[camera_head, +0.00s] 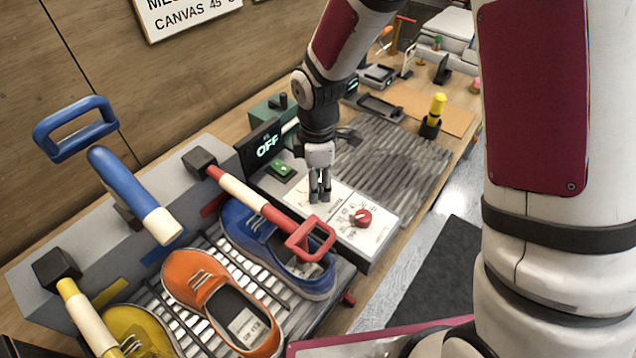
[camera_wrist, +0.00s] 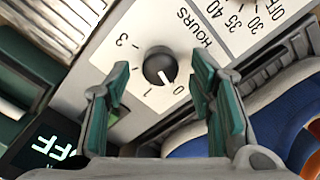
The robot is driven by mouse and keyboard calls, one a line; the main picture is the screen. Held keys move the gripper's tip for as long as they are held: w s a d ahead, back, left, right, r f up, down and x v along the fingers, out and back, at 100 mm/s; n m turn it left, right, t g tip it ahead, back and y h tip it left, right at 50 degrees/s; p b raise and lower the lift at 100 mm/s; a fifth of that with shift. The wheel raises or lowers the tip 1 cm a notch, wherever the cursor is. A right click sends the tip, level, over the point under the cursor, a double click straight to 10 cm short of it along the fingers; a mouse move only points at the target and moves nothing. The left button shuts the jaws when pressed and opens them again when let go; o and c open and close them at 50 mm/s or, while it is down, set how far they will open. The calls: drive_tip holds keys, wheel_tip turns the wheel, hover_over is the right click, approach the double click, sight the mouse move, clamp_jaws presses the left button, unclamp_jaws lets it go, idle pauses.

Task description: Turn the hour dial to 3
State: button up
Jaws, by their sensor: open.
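The hour dial (camera_wrist: 160,66) is a round black knob on a white panel (camera_head: 382,242). In the wrist view it has the word HOURS beside it and the marks 0, 1 and 3 around it. Its white pointer line is toward the 0. My gripper (camera_head: 319,196) is over the panel, pointing down. Its green-padded fingers are open, one on each side of the dial, with gaps visible between the pads and the knob. In the head view the gripper hides the hour dial.
A red knob (camera_head: 361,217) sits on the same panel. A display (camera_head: 266,146) reads OFF. A ribbed grey mat (camera_head: 385,170) lies behind.

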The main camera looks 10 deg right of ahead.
drive_tip(key=shift+f, duration=0.6)
drive_tip(key=c, duration=1.2)
drive_tip(key=shift+o, duration=0.2)
